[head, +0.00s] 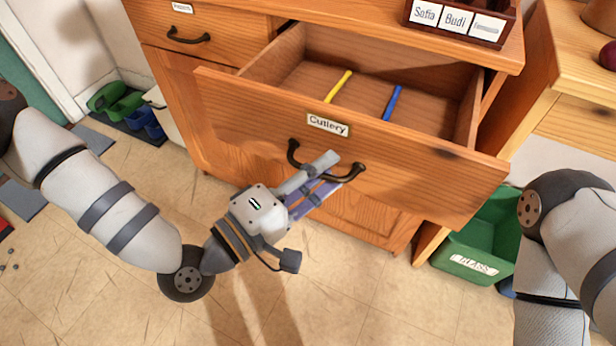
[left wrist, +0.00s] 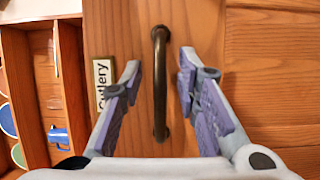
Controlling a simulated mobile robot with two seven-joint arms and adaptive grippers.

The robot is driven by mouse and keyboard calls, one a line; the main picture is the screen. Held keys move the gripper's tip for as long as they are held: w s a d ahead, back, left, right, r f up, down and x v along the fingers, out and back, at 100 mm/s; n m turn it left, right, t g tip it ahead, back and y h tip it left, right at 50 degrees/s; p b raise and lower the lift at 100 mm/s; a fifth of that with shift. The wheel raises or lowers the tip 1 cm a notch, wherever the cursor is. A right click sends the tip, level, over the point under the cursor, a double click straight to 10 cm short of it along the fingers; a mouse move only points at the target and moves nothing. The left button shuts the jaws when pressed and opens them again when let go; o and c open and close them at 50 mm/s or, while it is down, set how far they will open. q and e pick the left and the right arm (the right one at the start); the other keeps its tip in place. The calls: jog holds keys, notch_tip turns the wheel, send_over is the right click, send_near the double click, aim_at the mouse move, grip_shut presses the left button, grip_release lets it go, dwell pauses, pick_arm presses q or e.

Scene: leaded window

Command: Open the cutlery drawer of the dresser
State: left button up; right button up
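The cutlery drawer (head: 420,165) of the wooden dresser stands pulled out, its inside visible from above. Its front carries a label reading Cutlery (head: 328,124) and a dark curved handle (head: 293,154). A yellow piece (head: 338,86) and a blue piece (head: 392,103) lie inside the drawer. My left gripper (head: 330,174) is at the handle, in front of the drawer. In the left wrist view the handle (left wrist: 160,85) lies between the two spread fingers, with a gap on each side. My right arm shows at the right edge; its gripper is out of view.
A closed drawer with a dark handle (head: 188,36) is at the left. A name-card holder (head: 458,22) stands on the dresser top. A green bin labelled GLASS (head: 480,240) is on the floor at the right. Green shoes (head: 113,97) lie at the far left. The tiled floor in front is clear.

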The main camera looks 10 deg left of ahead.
pick_arm(q)
jog(key=v, duration=1.2)
jog(key=s+d+f+m+g+y+p, duration=0.1)
jog(key=s+f+m+g+y+p, duration=0.4)
jog(key=s+f+g, duration=0.6)
jog(key=s+a+f+m+g+y+p, duration=0.1)
jog(key=s+a+m+g+y+p, duration=0.2)
jog(key=s+a+y, duration=0.4)
jog(key=s+a+m+g, duration=0.1)
jog(key=s+a+g, duration=0.1)
jog(key=s+a, duration=0.3)
jog(key=shift+s+a+f, duration=0.2)
jog(key=shift+s+a, duration=0.1)
jog(key=shift+s, duration=1.3)
pick_arm(e)
jog(key=w+r+t, duration=0.3)
jog(key=w+r, duration=0.5)
jog(key=r, duration=0.1)
jog(key=shift+r, duration=0.15)
